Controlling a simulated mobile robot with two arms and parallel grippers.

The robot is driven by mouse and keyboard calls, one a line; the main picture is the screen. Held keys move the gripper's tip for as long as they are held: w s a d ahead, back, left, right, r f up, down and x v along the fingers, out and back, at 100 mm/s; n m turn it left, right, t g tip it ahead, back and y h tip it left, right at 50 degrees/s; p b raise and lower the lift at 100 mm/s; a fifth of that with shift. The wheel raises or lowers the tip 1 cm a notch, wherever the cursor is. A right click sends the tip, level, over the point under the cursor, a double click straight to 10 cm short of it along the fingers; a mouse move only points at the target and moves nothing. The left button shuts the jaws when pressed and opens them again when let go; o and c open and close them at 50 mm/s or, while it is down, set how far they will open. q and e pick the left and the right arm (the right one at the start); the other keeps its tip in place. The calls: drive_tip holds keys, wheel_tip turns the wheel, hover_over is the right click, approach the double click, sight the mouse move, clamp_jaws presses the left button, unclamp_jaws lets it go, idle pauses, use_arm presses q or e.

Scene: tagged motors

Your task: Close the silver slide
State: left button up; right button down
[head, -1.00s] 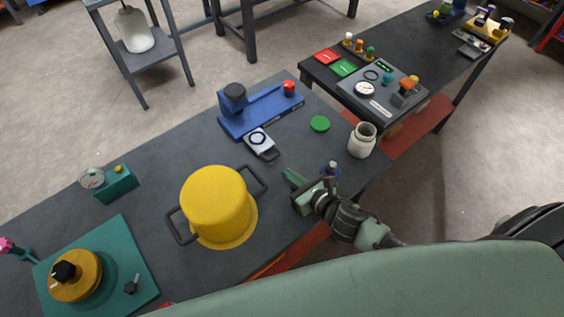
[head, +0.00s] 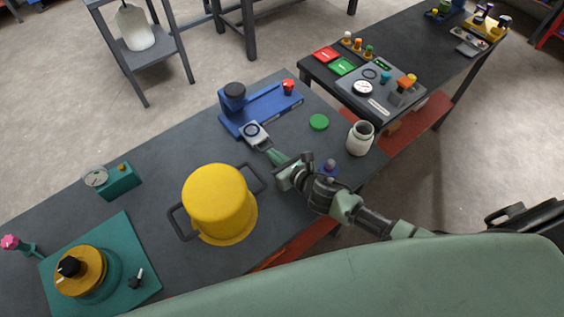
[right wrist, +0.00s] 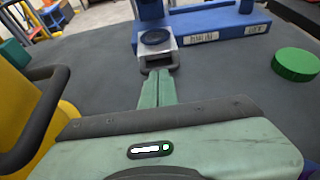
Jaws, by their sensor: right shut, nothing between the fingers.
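The silver slide (head: 249,129) is a small silver plate with a dark round ring on top and a dark loop handle (head: 264,145). It sits at the front side of the blue block (head: 275,106), partly sticking out. My right gripper (head: 272,153) has its fingers together, with nothing between them. In the right wrist view, the fingertips (right wrist: 159,73) are at the outer bar of the handle (right wrist: 158,63) and appear to touch it, in line with the slide (right wrist: 156,45). My left gripper is not in view.
A yellow pot (head: 216,205) with dark handles stands close to the left of my right gripper. A green disc (head: 319,122) and a white jar (head: 360,138) are to the right. A teal box (head: 120,182) is farther left. Bare tabletop lies between pot and blue block.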

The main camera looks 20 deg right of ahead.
sight(260, 140)
drive_tip(key=w, duration=0.2)
drive_tip(key=w+a, duration=0.1)
drive_tip(key=w, duration=0.1)
drive_tip(key=w+a, duration=0.1)
drive_tip(key=w, duration=0.1)
drive_tip(key=shift+w+a, duration=0.15)
drive_tip(key=shift+w, duration=0.15)
drive_tip(key=shift+r, duration=0.2)
drive_tip(key=shift+f, duration=0.1)
